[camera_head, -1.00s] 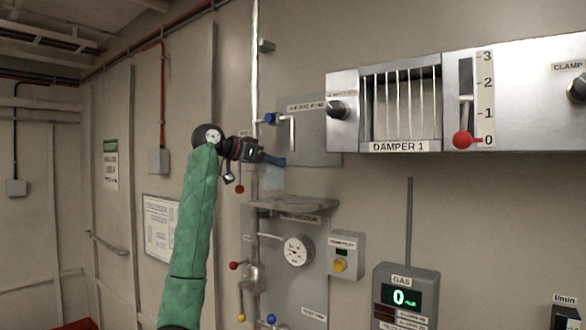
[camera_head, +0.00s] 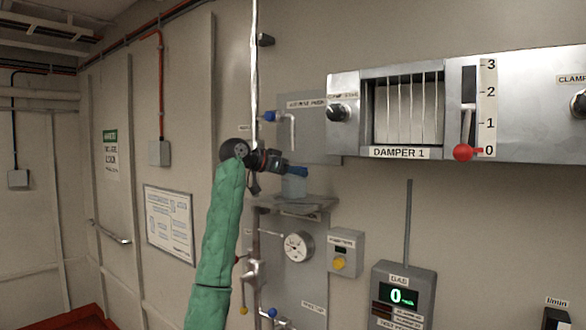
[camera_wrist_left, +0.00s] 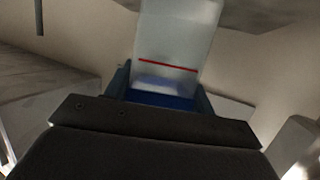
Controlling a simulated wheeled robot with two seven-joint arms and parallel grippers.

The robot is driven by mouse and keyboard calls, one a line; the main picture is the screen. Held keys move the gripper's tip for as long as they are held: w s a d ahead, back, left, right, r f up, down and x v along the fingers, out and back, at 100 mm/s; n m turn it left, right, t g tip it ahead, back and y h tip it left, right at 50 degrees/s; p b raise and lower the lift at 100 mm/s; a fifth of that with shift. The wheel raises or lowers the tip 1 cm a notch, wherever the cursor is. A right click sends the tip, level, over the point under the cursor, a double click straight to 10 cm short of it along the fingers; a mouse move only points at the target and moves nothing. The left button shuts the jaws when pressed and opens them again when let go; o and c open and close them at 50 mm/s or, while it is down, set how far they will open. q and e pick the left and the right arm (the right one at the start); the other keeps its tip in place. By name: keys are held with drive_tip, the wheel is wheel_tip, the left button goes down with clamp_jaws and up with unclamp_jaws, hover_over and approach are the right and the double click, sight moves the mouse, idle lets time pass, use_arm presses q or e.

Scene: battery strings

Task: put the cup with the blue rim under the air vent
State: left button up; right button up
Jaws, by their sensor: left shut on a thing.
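My left gripper (camera_head: 296,171) is shut on a translucent pale cup (camera_head: 294,187). In the left wrist view the cup (camera_wrist_left: 178,40) stands out beyond the blue fingers, with a red line across its wall and blue at the end near the fingers. Whether that blue is rim or finger is hard to tell. The cup hangs just above a small grey wall shelf (camera_head: 318,203); I cannot tell if it touches. No label reading air vent is legible; a slatted opening marked DAMPER 1 (camera_head: 408,112) is up to the right. My right gripper is out of view.
A bent pipe outlet (camera_head: 292,130) with a blue knob (camera_head: 270,116) is on the panel above the shelf. A round gauge (camera_head: 298,246), a box with a yellow knob (camera_head: 340,262) and a gas meter (camera_head: 402,290) are below. A red-knobbed lever (camera_head: 463,152) is at 0.

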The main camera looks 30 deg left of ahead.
use_arm(q)
drive_tip(key=shift+f, duration=0.1)
drive_tip(key=shift+f, duration=0.1)
drive_tip(key=o, duration=1)
drive_tip(key=shift+o, duration=0.2)
